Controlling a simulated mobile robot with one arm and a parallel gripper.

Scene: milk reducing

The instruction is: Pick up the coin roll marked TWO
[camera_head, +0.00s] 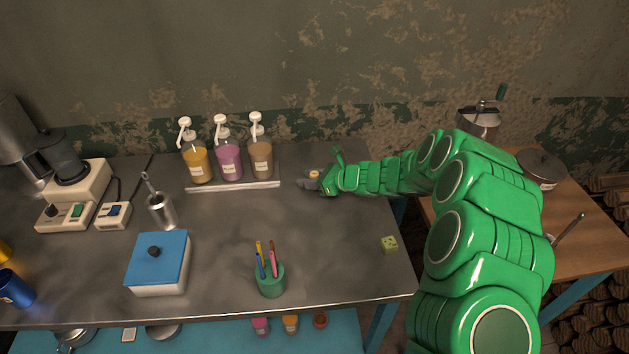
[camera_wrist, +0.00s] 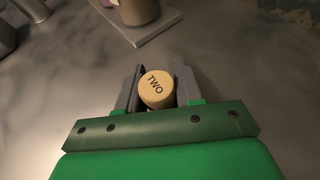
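The coin roll marked TWO (camera_wrist: 157,88) is a short tan cylinder with dark lettering on its top. In the wrist view it lies between the two grey fingers of my gripper (camera_wrist: 158,92), one finger on each side. The fingers are very close to its sides; I cannot tell whether both touch it. In the head view the coin roll (camera_head: 314,174) is a small tan spot at my gripper (camera_head: 311,181), over the right part of the grey table. Its lower part is hidden.
A rack (camera_head: 234,186) with several pump bottles stands just left of my gripper. A pen cup (camera_head: 271,281), a blue-lidded box (camera_head: 158,264) and a yellow-green die (camera_head: 389,244) stand nearer the front. The wall is close behind.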

